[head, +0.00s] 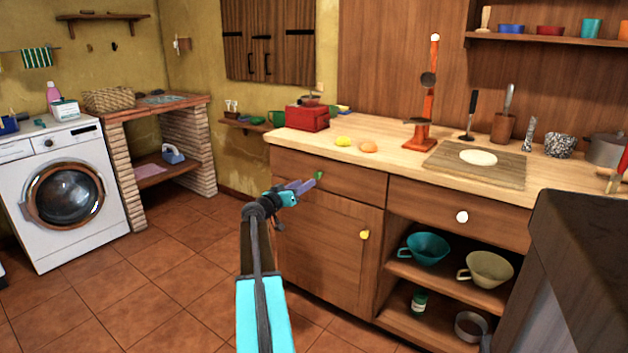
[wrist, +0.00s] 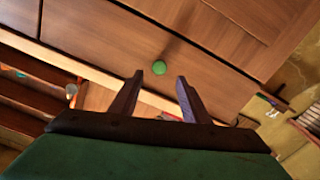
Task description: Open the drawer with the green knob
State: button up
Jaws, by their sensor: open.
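The green knob (head: 319,175) is on the front of the upper left drawer (head: 347,182) of the wooden counter. The drawer looks closed. In the wrist view the green knob (wrist: 159,67) shows just beyond my fingertips, between their lines, on the wooden drawer front (wrist: 120,50). My gripper (head: 306,186) is in front of that drawer, close to the knob. In the wrist view my gripper (wrist: 158,77) has its two fingers apart with nothing between them. Whether a finger touches the knob cannot be told.
A cupboard door with a yellow knob (head: 364,234) is below the drawer. A drawer with a white knob (head: 462,216) is to the right, above open shelves with bowls. The counter top (head: 400,158) holds several items. Tiled floor (head: 150,290) is free at the left.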

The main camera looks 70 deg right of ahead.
aim_at(316, 177)
jog(key=shift+x, duration=3.95)
